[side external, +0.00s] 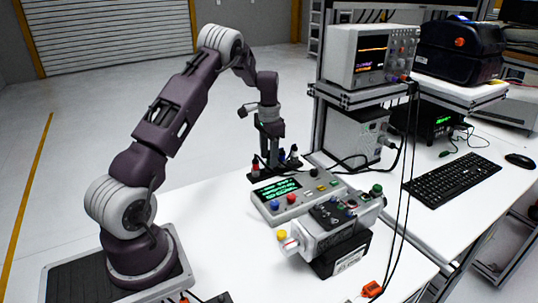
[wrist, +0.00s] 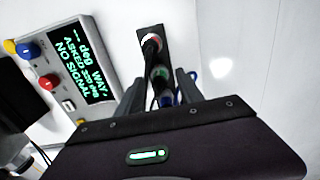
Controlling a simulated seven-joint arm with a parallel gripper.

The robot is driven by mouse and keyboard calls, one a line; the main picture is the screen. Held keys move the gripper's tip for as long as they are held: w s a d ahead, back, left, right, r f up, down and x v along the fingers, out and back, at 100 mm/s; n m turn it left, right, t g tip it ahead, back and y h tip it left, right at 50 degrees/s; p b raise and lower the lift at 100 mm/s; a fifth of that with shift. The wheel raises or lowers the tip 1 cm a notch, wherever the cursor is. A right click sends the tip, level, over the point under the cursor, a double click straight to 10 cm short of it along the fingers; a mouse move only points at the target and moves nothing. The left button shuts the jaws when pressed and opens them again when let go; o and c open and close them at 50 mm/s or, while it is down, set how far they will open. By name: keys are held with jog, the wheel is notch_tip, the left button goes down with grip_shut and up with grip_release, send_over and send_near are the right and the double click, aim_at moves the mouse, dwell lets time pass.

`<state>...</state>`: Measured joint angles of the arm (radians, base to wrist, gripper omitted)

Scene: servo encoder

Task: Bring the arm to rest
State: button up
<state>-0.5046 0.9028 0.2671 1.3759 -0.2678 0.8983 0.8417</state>
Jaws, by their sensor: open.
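My dark purple arm (side external: 178,105) arches over the white bench, and its gripper (side external: 269,160) points down at a small black stand (side external: 258,177) with red and blue-and-white plugs. In the wrist view my gripper (wrist: 160,88) is open, its two dark fingers apart. The black stand (wrist: 146,30) lies beyond and between them, with a red-and-white plug and a green one in line. Whether the fingers touch anything there cannot be told. The gripper seems empty.
A grey control box (side external: 293,197) has a green-text display reading "NO SIGNAL". A white and black servo unit (side external: 330,232) sits in front. An oscilloscope (side external: 370,55) stands on the rack at right, with cables hanging. An orange clip (side external: 371,289) lies near the front edge.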

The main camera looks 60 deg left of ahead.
notch_tip(320, 180, up, 6)
jog(key=shift+r, duration=0.25)
jog(key=s+d+r+t, duration=0.1)
jog(key=s+d+r, duration=0.2)
jog(key=d+r, duration=0.5)
jog(key=s+d+r+t, duration=0.1)
jog(key=s+d+r, duration=0.2)
jog(key=d+r, duration=0.55)
jog(key=s+d+t, duration=0.1)
jog(key=s+d, duration=0.6)
jog(key=s, duration=0.3)
jog(key=s+d+f+t, duration=0.1)
jog(key=s+d+t, duration=0.1)
jog(key=s+d, duration=0.5)
jog(key=s, duration=0.4)
jog(key=shift+s+t, duration=0.15)
jog(key=shift+t, duration=0.15)
jog(key=shift+d+f, duration=0.1)
